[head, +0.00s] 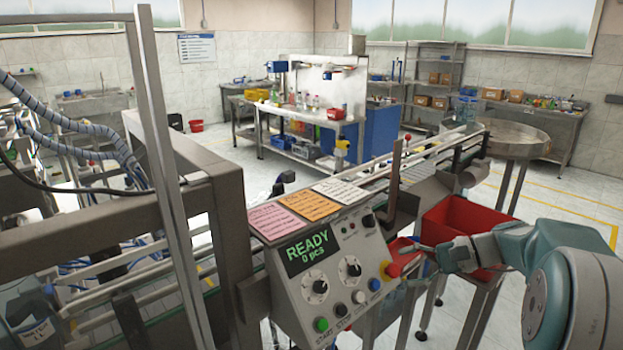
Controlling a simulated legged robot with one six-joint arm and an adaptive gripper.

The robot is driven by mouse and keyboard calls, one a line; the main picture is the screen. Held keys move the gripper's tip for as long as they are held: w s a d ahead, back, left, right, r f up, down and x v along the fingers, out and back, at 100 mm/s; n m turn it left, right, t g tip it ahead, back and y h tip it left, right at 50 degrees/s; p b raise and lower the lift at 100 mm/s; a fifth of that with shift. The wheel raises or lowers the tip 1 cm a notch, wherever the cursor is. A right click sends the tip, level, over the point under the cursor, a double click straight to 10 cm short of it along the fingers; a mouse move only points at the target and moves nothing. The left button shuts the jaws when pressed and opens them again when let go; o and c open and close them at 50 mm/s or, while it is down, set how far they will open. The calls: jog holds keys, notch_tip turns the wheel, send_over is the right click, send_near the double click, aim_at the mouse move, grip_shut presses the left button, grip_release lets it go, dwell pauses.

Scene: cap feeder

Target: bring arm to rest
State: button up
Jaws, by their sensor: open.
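My arm reaches in from the lower right in the head view. My gripper (428,250) is at its left end, beside the control panel (318,262) and in front of the red bin (478,228). The gripper is small here and its fingers are partly hard to make out; it looks open. A red part (402,248) lies just left of the fingertips, close to the panel's right edge. I cannot tell whether the fingers touch it.
A conveyor (440,158) runs back to a round steel table (512,138). A metal frame (165,150) stands at left. Open floor (575,205) lies at right.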

jog(key=s+a+n+g+h, duration=0.2)
jog(key=s+a+n+h, duration=0.3)
jog(key=s+a, duration=0.5)
jog(key=s+f+n+t+h, duration=0.1)
jog(key=s+n+t+h, duration=0.3)
jog(key=s, duration=0.9)
jog(key=n+h, duration=0.1)
jog(key=h, duration=0.2)
jog(key=shift+d+f+n+h, duration=0.25)
jog(key=shift+n+h, duration=0.15)
jog(key=shift+s, duration=0.1)
